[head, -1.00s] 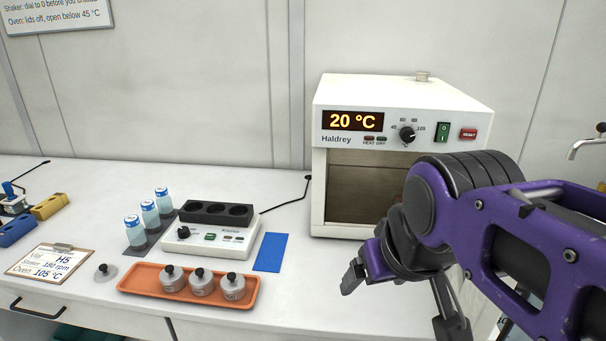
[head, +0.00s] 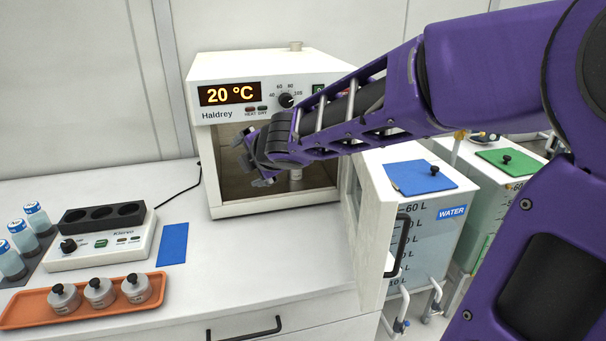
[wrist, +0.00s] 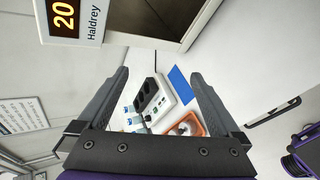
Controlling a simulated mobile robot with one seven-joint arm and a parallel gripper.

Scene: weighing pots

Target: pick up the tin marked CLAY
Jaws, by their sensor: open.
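Three small grey tins with black knobs stand in a row in an orange tray (head: 22,318) at the lower left of the head view: a left tin (head: 64,299), a middle tin (head: 99,293) and a right tin (head: 136,288). Their labels are too small to read, so I cannot tell which is marked CLAY. My gripper (head: 254,165) is open and empty in front of the oven opening, above and to the right of the tray. In the wrist view, my gripper (wrist: 160,82) has its fingers spread, with part of the orange tray (wrist: 203,128) showing between them.
The white oven (head: 240,73) reads 20 °C; its door (head: 374,225) stands open to the right. A shaker (head: 110,245) with a black block, a blue mat (head: 173,243) and several blue-capped bottles (head: 34,218) are behind the tray. Bare bench lies right of the tray.

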